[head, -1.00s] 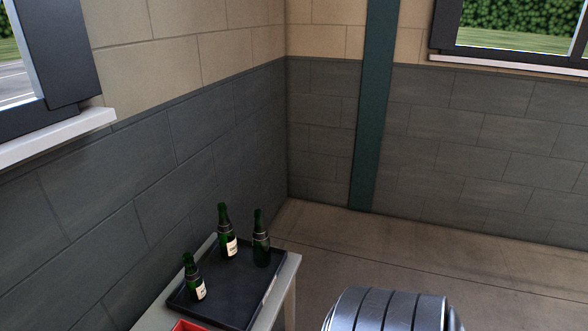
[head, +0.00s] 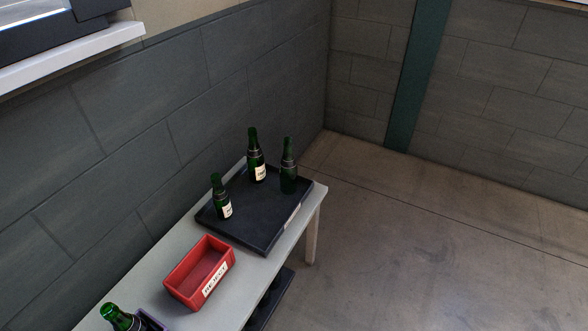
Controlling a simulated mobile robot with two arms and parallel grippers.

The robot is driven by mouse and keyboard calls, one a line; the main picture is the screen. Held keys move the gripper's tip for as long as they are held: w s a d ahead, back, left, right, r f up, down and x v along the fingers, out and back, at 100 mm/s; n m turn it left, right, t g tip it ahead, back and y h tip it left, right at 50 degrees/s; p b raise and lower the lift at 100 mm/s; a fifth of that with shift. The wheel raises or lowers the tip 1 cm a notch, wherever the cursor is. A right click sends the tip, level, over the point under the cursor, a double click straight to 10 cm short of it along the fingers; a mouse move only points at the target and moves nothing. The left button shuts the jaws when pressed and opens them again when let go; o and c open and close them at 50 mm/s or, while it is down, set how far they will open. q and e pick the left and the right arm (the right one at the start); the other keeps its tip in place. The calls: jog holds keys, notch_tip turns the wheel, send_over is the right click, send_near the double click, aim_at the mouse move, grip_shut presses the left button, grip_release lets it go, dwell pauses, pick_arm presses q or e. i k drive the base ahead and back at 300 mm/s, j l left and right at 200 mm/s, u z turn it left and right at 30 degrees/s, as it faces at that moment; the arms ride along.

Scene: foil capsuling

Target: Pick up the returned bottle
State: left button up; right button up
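Several green bottles are in the head view; which one is the returned bottle I cannot tell. A bottle with a white label (head: 257,159) stands at the back of a black tray (head: 262,235). Another labelled bottle (head: 221,198) stands at the tray's left. A third bottle (head: 288,168) stands at the tray's right, with no white label showing. One more green bottle (head: 119,318) shows at the bottom left edge, its lower part cut off. Neither of my grippers is in view.
The tray lies at the far end of a light table (head: 168,253) along the grey wall. A red box marked REJECT (head: 199,273) stands nearer on the table. A dark shelf shows below the table. The floor to the right (head: 440,240) is clear.

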aim_at(288, 167)
jog(key=u, duration=1.85)
jog(key=z, duration=1.85)
jog(key=u, duration=0.65)
jog(key=i+l+u, duration=0.15)
jog(key=l+u, duration=1)
jog(key=l, duration=0.2)
jog(key=i+l, duration=0.05)
